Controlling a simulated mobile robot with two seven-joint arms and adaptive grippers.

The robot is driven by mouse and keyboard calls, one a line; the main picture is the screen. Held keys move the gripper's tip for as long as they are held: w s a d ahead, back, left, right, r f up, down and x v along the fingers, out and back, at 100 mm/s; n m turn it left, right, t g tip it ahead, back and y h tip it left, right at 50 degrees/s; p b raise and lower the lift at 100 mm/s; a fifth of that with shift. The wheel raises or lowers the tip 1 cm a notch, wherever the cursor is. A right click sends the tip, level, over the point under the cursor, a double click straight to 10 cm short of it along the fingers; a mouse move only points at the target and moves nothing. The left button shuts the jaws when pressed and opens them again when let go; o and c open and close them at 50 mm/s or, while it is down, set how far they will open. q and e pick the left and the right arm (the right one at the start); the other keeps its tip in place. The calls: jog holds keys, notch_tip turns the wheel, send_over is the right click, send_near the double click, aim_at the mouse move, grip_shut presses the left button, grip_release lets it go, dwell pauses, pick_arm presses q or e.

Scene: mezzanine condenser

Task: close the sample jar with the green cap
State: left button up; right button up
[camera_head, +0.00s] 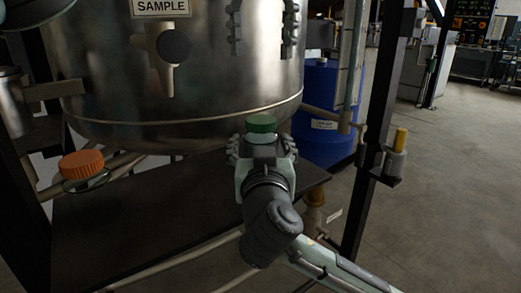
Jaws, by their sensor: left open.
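The green cap (261,123) sits level on top of a pale, glassy rim, the sample jar (260,138). Most of the jar is hidden behind my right gripper's palm. My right gripper (262,146) comes up from the lower right, with its fingers on both sides of the jar, holding it upright. Whether the cap is fully seated cannot be told. My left gripper (264,35) is higher, in front of the steel vessel.
A large steel vessel (110,85) labelled SAMPLE has a valve (168,60) on its front. An orange cap (82,163) is at the left. A dark shelf (130,220) lies below. A blue drum (325,110) and a dark post (380,120) stand to the right.

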jog(key=shift+o, duration=0.4)
jog(key=s, duration=1.2)
jog(key=shift+d, duration=0.25)
